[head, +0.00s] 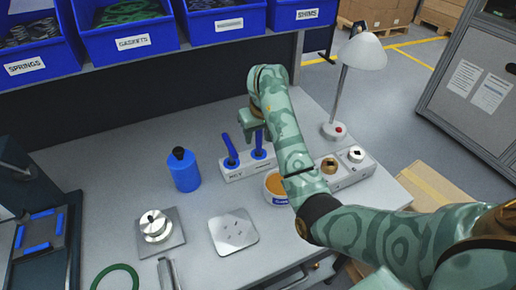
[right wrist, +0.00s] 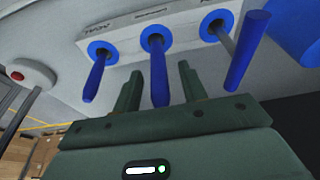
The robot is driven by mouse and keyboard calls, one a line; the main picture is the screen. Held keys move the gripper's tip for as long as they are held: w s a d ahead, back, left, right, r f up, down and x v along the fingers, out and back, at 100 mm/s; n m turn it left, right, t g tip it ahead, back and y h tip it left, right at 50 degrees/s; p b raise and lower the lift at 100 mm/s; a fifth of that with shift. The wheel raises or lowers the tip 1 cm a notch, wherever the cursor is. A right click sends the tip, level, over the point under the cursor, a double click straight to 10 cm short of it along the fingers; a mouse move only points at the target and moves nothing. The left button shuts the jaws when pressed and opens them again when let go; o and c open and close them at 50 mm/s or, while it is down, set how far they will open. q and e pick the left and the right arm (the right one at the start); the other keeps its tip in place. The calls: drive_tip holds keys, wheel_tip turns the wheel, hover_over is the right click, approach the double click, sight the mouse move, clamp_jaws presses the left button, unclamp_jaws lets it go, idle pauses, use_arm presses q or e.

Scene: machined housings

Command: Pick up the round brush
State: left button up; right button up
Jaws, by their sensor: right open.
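A white rack (head: 232,174) on the bench holds blue-handled tools standing in blue-ringed holes. I cannot tell for sure which one is the round brush. The left tool (head: 230,150) and middle tool (head: 258,146) show in the head view; the arm hides the rest. The right wrist view shows three: a left handle (right wrist: 95,77), a middle handle (right wrist: 157,72) and a tilted right handle (right wrist: 247,52) with a thin shaft. My right gripper (right wrist: 159,82), above the rack (head: 254,117), is open. The middle handle shows between its fingers, with gaps each side. My left gripper is not visible.
A blue bottle (head: 185,172) stands left of the rack, with a round metal part (head: 154,225) and a square plate (head: 232,232) nearer. A tan-filled bowl (head: 273,192) sits close by the rack. A lamp (head: 339,110) stands behind right. Blue bins (head: 130,42) line the back.

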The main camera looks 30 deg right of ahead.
drive_tip(key=shift+f, duration=0.15)
clamp_jaws()
wheel_tip(320, 180, up, 10)
drive_tip(key=p, duration=0.4)
